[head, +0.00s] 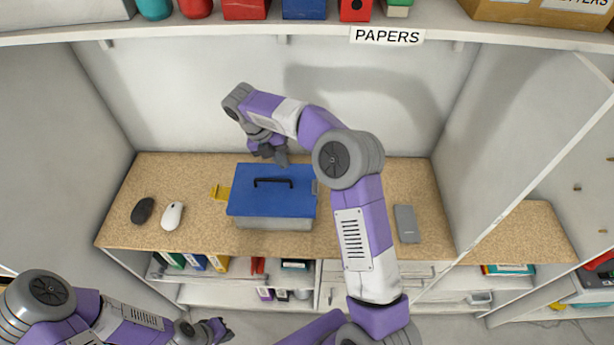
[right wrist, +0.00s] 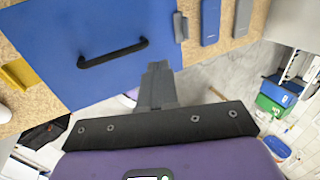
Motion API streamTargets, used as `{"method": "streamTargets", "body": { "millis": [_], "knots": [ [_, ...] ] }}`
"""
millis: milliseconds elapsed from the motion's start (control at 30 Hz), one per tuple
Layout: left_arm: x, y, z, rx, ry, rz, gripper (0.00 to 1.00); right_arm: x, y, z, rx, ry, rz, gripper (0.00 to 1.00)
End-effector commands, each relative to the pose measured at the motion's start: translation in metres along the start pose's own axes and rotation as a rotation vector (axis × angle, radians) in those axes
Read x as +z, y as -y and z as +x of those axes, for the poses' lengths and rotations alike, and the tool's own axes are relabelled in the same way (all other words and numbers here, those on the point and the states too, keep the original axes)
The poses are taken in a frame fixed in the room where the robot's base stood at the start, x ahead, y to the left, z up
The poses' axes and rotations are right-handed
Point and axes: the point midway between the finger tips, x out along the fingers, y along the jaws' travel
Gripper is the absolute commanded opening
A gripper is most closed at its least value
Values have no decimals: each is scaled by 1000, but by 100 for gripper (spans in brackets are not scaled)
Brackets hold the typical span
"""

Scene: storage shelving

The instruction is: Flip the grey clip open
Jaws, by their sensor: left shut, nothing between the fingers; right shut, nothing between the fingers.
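A box with a blue lid (head: 290,195) and a black handle (head: 272,182) sits on the wooden worktop. The grey clip (head: 315,187) is at the box's right edge, partly behind my right arm in the head view. In the right wrist view the grey clip (right wrist: 180,27) lies close along the lid's edge. A yellow clip (head: 220,192) sticks outward on the left side. My left gripper (head: 224,329) is shut and empty, low in front of the shelving.
A black mouse (head: 143,210) and a white mouse (head: 172,214) lie left of the box. A grey device (head: 406,223) lies to the right; a blue one (right wrist: 210,22) shows beside it in the right wrist view. A shelf (head: 225,31) overhangs the back.

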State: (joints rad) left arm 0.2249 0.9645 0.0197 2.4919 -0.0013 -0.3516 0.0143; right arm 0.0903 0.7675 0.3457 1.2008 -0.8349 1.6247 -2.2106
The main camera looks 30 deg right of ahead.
Motion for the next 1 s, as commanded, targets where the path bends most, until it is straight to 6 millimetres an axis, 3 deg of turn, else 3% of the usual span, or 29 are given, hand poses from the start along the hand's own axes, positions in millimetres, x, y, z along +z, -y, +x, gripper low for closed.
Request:
{"method": "streamTargets", "body": {
  "millis": [267, 700, 800, 1000],
  "knots": [
    [-1, 0, 2, 0, -2, 0, 0, 0, 0, 18, -3, -3, 1, 0],
    [-1, 1, 2, 0, -2, 0, 0, -1, 3, 105, -1, -4, 1, 0],
    [-1, 0, 0, 0, -2, 0, 0, 0, 20, 108, 0, -1, 4, 0],
    [-1, -1, -2, 0, -2, 0, 0, 0, 35, 114, 0, 0, 3, 0]
  ]
}}
